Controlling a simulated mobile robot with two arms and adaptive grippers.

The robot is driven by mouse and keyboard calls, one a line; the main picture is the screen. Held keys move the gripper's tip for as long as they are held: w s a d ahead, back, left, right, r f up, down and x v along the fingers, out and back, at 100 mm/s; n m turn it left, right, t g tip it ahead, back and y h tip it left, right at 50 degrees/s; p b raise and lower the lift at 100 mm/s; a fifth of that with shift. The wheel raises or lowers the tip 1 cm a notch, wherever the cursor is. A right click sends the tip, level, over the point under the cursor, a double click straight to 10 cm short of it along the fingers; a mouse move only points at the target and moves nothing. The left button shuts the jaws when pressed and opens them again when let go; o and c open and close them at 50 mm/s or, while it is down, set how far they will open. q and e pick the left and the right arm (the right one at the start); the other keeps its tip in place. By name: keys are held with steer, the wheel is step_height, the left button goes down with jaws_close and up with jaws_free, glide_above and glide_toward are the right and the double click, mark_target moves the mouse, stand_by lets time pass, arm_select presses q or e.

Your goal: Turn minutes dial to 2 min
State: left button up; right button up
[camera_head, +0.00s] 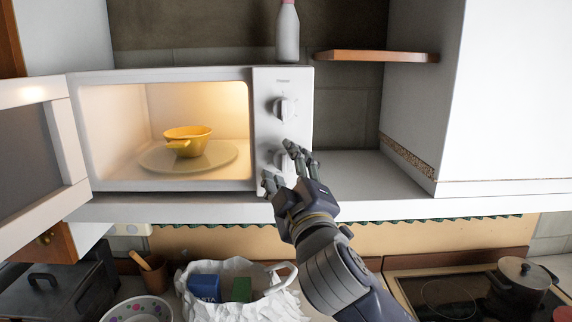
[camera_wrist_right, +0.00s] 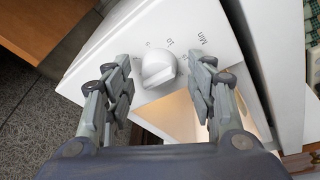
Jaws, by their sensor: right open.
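The white microwave (camera_head: 180,73) stands on a shelf with its door (camera_head: 70,140) swung open to the left. Its panel has an upper dial (camera_head: 285,110) and a lower dial (camera_head: 276,158), the lower one partly hidden by my right gripper (camera_head: 279,164). In the right wrist view the white minutes dial (camera_wrist_right: 158,68), near the printed "Min", lies between the open fingers of my right gripper (camera_wrist_right: 164,78). I cannot tell whether the fingers touch it. Its scale is too blurred to read the setting. My left gripper is out of view.
A yellow bowl (camera_head: 187,138) sits on the glass plate (camera_head: 222,163) inside the lit microwave. A bottle (camera_head: 287,35) stands on top. A wooden shelf (camera_head: 375,57) and white cabinet (camera_head: 515,90) are at the right. Below are a white bag (camera_head: 235,307) and a pot (camera_head: 522,285).

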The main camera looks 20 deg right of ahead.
steer(key=shift+s, duration=0.1)
steer(key=shift+c, duration=0.2)
steer(key=c, duration=1)
